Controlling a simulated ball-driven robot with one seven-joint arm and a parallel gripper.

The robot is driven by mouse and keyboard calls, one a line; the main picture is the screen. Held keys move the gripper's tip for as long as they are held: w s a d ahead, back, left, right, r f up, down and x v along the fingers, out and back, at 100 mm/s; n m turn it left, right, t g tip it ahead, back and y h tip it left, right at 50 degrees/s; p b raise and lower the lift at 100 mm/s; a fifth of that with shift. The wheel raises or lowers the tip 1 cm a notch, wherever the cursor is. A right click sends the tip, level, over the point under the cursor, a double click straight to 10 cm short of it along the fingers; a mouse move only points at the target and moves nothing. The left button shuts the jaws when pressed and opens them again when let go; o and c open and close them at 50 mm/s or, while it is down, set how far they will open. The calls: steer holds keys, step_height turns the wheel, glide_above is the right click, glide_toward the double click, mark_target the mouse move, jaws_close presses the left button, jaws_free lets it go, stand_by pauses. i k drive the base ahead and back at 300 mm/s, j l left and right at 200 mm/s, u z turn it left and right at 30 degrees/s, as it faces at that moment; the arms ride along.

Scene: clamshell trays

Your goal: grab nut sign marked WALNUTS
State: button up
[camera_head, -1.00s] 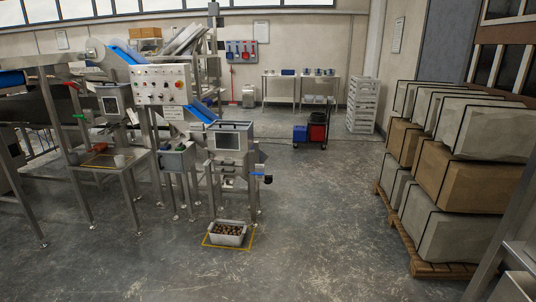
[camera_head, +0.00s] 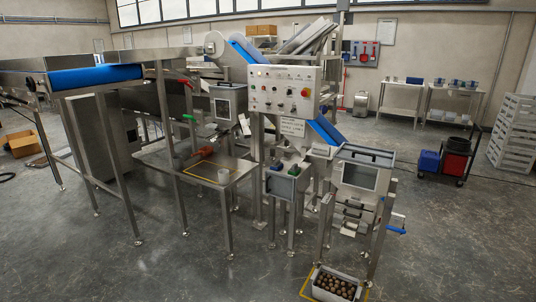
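No sign that I can read as WALNUTS shows in the head view. A small white placard (camera_head: 292,127) hangs under the control panel, but its text is too small to read. A pale crate (camera_head: 318,291) of round brown items, which look like nuts, sits on the floor at the bottom, inside a yellow marked outline. My gripper is not in view.
A steel machine with a control panel (camera_head: 282,91) fills the middle. A steel table (camera_head: 205,177) stands left of it, and a blue conveyor (camera_head: 95,77) further left. A cart with red and blue bins (camera_head: 456,147) and white stacked crates (camera_head: 514,135) stand right. Floor at lower left is clear.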

mark_target(320, 149)
steer(key=i+u, duration=0.4)
steer(key=i, duration=2.05)
